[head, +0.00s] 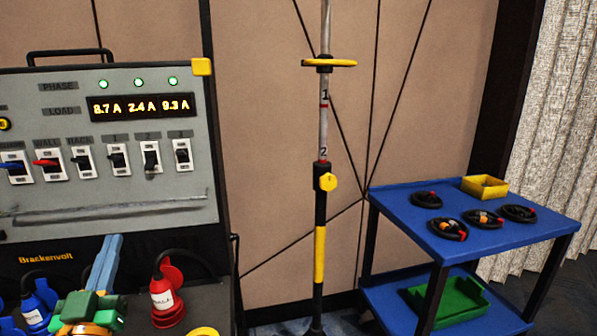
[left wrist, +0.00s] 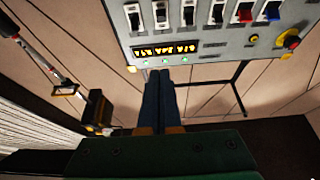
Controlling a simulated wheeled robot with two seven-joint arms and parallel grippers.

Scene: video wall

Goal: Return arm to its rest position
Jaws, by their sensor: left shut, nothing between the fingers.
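My left gripper (head: 114,240) is at the lower left of the head view, in front of the lower part of the grey power panel (head: 130,75). Its blue fingers point up, are together and hold nothing. Its green body is at the bottom edge of the picture. In the left wrist view the same fingers (left wrist: 164,75) are side by side below the panel (left wrist: 210,40), which appears upside down. My right gripper is not in view.
A red plug (head: 163,295) and a blue plug (head: 38,303) sit close to the gripper. A stand pole (head: 320,205) rises at the middle. A blue cart (head: 410,215) with coiled cables, a yellow tray (head: 484,187) and a green tray (head: 450,300) stands at the right.

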